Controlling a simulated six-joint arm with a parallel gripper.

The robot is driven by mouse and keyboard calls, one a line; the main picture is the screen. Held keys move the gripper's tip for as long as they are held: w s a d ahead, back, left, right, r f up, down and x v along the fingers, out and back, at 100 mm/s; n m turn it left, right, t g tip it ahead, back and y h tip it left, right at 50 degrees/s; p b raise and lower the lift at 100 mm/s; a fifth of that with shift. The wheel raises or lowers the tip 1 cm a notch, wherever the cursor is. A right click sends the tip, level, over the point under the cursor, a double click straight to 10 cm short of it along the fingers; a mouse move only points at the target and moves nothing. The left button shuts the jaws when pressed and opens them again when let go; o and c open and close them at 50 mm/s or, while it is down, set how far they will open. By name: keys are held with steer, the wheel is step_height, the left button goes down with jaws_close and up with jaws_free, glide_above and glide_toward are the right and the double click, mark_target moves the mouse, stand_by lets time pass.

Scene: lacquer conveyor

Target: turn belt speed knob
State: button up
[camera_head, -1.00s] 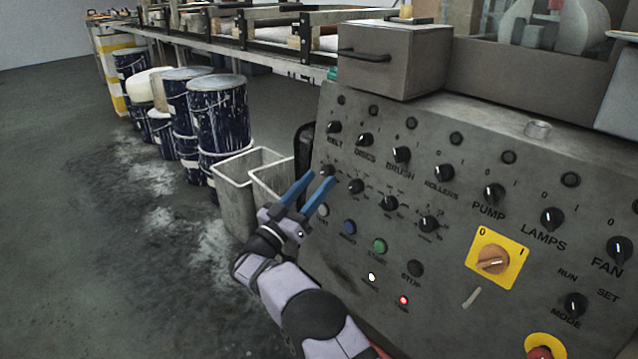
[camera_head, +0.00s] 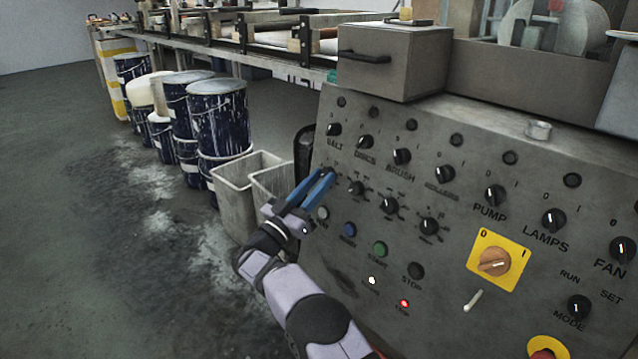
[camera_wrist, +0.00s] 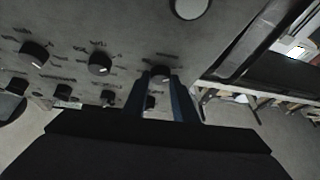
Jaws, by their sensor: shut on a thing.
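The belt speed knob is the leftmost knob of the lower row, under the BELT switch (camera_head: 333,129), on the sloped grey control panel (camera_head: 345,270). My gripper (camera_head: 326,176) reaches the panel from the lower left, with its blue fingers drawn close together over that knob. The fingers mostly hide the knob in the head view. In the wrist view the dark belt speed knob (camera_wrist: 160,75) with a pale pointer mark sits between the two fingertips (camera_wrist: 161,80). My gripper is shut on it. The exact pointer angle is hard to read.
Close to the right are more lower-row knobs (camera_head: 356,188). Below are a pale button (camera_head: 322,213), a blue button (camera_head: 349,229) and a green button (camera_head: 380,249). Grey bins (camera_head: 233,196) and paint drums (camera_head: 218,115) stand left of the panel.

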steer(key=shift+w+a+m+g+h+b, duration=0.1)
steer(key=shift+m+g+h+b, duration=0.25)
steer(key=shift+m, duration=0.45)
steer(key=shift+w+a+m+g+h+b, duration=0.1)
steer(key=shift+m+g+h, duration=0.25)
steer(key=shift+m+h, duration=0.35)
steer(key=shift+m, duration=0.5)
steer(key=o, duration=1)
steer(key=shift+g, duration=0.3)
steer(key=shift+o, duration=0.2)
steer(key=shift+s, duration=0.1)
steer(key=p+v, duration=0.2)
steer(key=v, duration=0.5)
steer(key=shift+f, duration=0.2)
steer(key=shift+a, duration=0.1)
